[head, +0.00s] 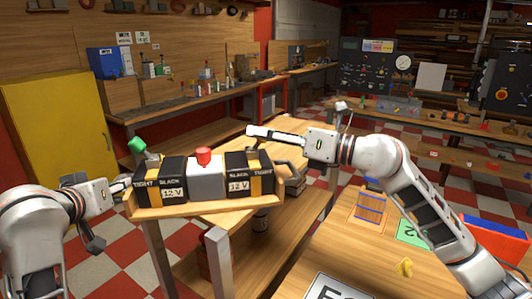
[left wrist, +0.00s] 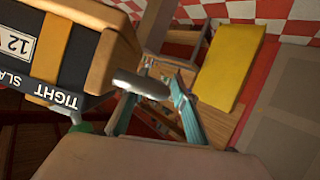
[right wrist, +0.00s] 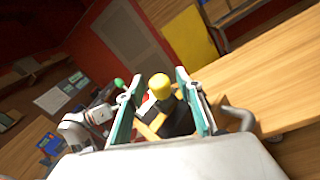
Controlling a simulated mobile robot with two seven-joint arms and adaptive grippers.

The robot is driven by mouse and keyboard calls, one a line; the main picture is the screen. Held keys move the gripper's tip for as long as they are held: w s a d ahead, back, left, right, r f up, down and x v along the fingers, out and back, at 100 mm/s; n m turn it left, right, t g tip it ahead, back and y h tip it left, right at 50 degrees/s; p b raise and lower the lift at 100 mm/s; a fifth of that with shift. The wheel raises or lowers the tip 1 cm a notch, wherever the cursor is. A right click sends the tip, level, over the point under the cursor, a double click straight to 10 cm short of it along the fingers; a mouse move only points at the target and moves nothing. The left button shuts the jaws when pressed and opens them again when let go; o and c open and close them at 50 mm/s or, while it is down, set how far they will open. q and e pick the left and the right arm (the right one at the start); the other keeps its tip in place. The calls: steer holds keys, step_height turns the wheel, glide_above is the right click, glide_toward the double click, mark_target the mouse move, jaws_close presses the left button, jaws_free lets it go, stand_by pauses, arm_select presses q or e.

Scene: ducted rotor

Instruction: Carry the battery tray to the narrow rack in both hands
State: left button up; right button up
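I cannot identify the narrow rack.
A second wooden bench (head: 330,245) at front right holds a blue-lined frame (head: 370,208), a green card (head: 412,232) and a yellow piece (head: 405,267). A yellow cabinet (head: 60,125) stands at left. Checkered floor (head: 110,265) shows between the furniture.

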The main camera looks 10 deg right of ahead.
arm_select(q)
steer(key=shift+s+r, duration=0.15)
steer(key=shift+s+r, duration=0.15)
steer(key=shift+s, duration=0.2)
steer(key=v, duration=0.6)
steer(key=shift+s, duration=0.25)
arm_select(e)
steer(key=v, duration=1.2)
arm_select(q)
steer(key=shift+r, duration=0.1)
arm_select(e)
steer(key=shift+s, duration=0.1)
